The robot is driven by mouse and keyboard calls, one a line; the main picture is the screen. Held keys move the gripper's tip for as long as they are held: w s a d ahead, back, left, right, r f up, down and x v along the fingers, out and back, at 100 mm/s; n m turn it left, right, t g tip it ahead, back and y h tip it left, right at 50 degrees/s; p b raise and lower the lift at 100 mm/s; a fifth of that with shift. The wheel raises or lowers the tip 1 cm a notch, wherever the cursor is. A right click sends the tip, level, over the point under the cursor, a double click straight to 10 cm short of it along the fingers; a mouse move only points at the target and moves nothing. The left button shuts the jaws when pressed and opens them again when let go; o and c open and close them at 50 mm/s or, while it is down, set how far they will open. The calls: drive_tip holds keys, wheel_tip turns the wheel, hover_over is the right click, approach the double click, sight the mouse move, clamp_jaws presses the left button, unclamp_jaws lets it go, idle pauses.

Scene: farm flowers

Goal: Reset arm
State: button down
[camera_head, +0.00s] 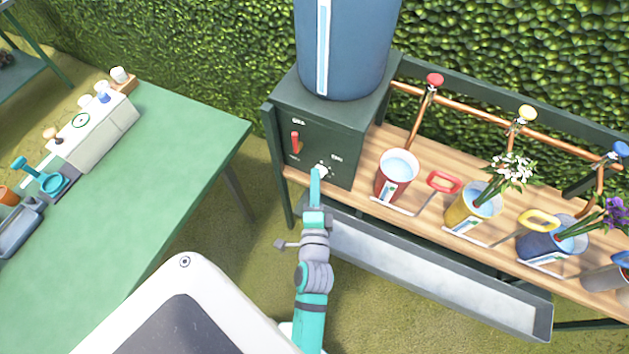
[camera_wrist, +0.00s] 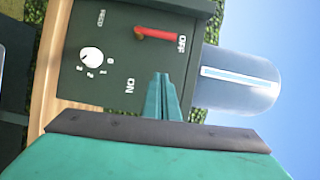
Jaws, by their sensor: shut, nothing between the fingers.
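My gripper (camera_head: 315,178) is at the end of my teal and grey arm, which reaches up the middle of the head view. Its teal fingers are shut together with nothing between them. They point at the front of a dark green control box (camera_head: 338,133), close to its white dial (camera_head: 320,171). The lever lies beside the word OFF. I cannot tell whether the fingertips touch the panel.
A blue tank (camera_head: 350,45) stands on the box. Red (camera_head: 383,189), yellow (camera_head: 460,215) and blue (camera_head: 535,240) buckets stand on the wooden bench at right, the latter two with flowers. A grey trough (camera_head: 430,274) lies below. A green table (camera_head: 185,165) stands at left.

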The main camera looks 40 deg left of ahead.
drive_tip(key=shift+s+d, duration=0.2)
drive_tip(key=shift+s, duration=0.15)
drive_tip(key=shift+w, duration=0.1)
idle(0.3)
drive_tip(key=s+d+f+n+t+h, duration=0.1)
drive_tip(key=s+d+f+n+h, duration=0.15)
drive_tip(key=d, duration=0.75)
drive_tip(key=s+d+r+n+h, duration=0.3)
drive_tip(key=s+d+n+h, duration=0.4)
drive_tip(key=s+d, duration=1)
drive_tip(key=shift+d+t+h, duration=0.35)
drive_tip(key=shift+t+h, duration=0.05)
drive_tip(key=shift+h, duration=0.55)
